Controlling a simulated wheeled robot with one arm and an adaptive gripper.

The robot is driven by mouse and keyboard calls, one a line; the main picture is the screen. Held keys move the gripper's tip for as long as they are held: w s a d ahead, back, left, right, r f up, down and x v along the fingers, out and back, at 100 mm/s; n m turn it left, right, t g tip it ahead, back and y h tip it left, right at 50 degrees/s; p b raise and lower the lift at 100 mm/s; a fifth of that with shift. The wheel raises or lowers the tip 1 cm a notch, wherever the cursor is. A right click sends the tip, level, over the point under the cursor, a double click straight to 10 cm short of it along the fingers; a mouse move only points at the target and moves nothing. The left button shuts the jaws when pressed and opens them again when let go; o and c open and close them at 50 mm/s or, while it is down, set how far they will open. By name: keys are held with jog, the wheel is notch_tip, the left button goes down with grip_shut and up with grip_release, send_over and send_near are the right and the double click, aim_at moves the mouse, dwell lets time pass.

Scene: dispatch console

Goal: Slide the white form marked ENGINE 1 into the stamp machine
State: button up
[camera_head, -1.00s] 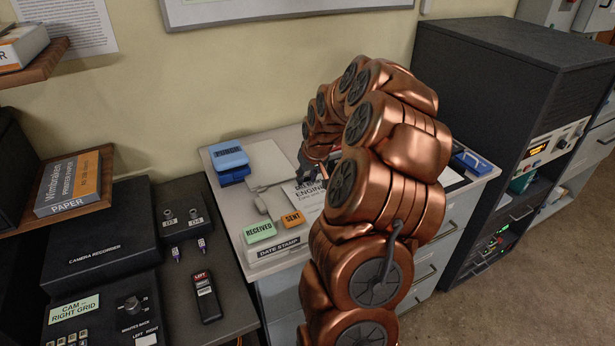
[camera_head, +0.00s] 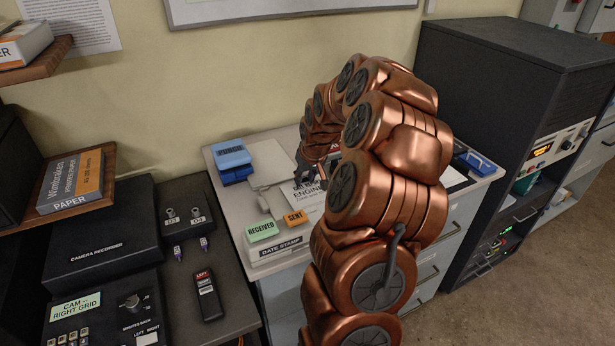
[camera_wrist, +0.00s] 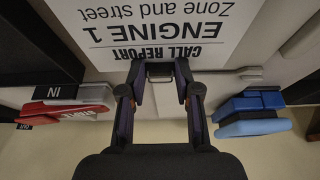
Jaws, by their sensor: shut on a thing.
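The white form marked ENGINE 1 (camera_wrist: 150,28) lies in front of my gripper in the wrist view, its CALL REPORT edge nearest the fingers. My gripper (camera_wrist: 160,72) is shut at that edge, with a small grey piece showing between the fingertips. In the head view the form (camera_head: 309,196) shows partly on the light desk, mostly hidden by my arm. My gripper (camera_head: 305,168) is small there and partly covered. A pale grey device with a lever (camera_head: 266,165), possibly the stamp machine, is just left of the form. Its slot cannot be made out.
A blue punch (camera_head: 232,161) stands at the desk's back left. Green RECEIVED (camera_head: 261,231) and orange SENT (camera_head: 295,218) blocks sit near the DATE STAMP label (camera_head: 282,247). A red item (camera_wrist: 62,112) is near the IN label. A dark cabinet (camera_head: 480,110) stands right.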

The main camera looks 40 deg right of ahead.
aim_at(285, 187)
jog(key=shift+w+a+b, duration=0.25)
jog(key=shift+a+b, duration=0.1)
jog(key=shift+a, duration=0.45)
jog(key=shift+w+a+b, duration=0.3)
jog(key=shift+a+b, duration=0.1)
jog(key=shift+a, duration=0.4)
jog(key=shift+w+a+b, duration=0.25)
jog(key=shift+a+b, duration=0.1)
jog(key=shift+a, duration=0.45)
dwell(0.5)
jog(key=shift+w+a+f+b, duration=0.15)
jog(key=shift+a+b, duration=0.25)
jog(key=shift+b, duration=0.3)
dwell(1.0)
jog(key=o, duration=1.2)
jog(key=shift+c, duration=0.2)
jog(key=o, duration=0.5)
jog(key=shift+o, duration=0.2)
jog(key=shift+r, duration=3.55)
